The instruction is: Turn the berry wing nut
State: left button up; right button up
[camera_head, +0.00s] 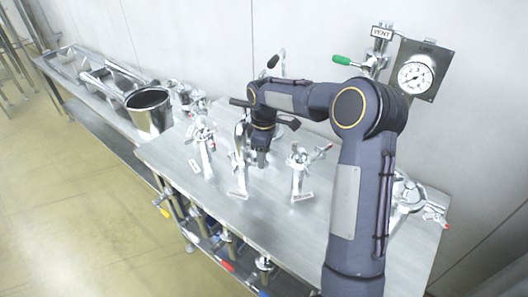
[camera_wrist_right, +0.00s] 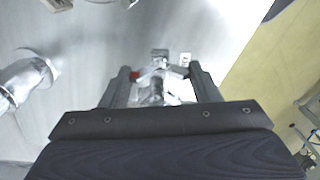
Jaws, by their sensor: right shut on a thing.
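In the wrist view a metal clamp stands between my right gripper's two fingers (camera_wrist_right: 164,86). Its wing nut (camera_wrist_right: 153,74) spans from finger to finger, with a berry-red tip (camera_wrist_right: 134,75) at the left finger and a dark end at the right one. The right gripper is shut on this wing nut. In the head view my right gripper (camera_head: 260,155) points down over the middle of the table, just right of a middle clamp (camera_head: 239,170). The wing nut cannot be made out there behind the gripper. My left gripper is not in view.
Other clamps stand left (camera_head: 203,150) and right (camera_head: 299,172) of the gripper on the metal table (camera_head: 175,155). A steel pot (camera_head: 150,115) stands at the left. A pressure gauge (camera_head: 416,76) and a green-handled valve (camera_head: 345,61) are at the wall. The table's front strip is mostly clear.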

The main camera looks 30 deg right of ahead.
dwell(0.3)
jog(key=o, duration=1)
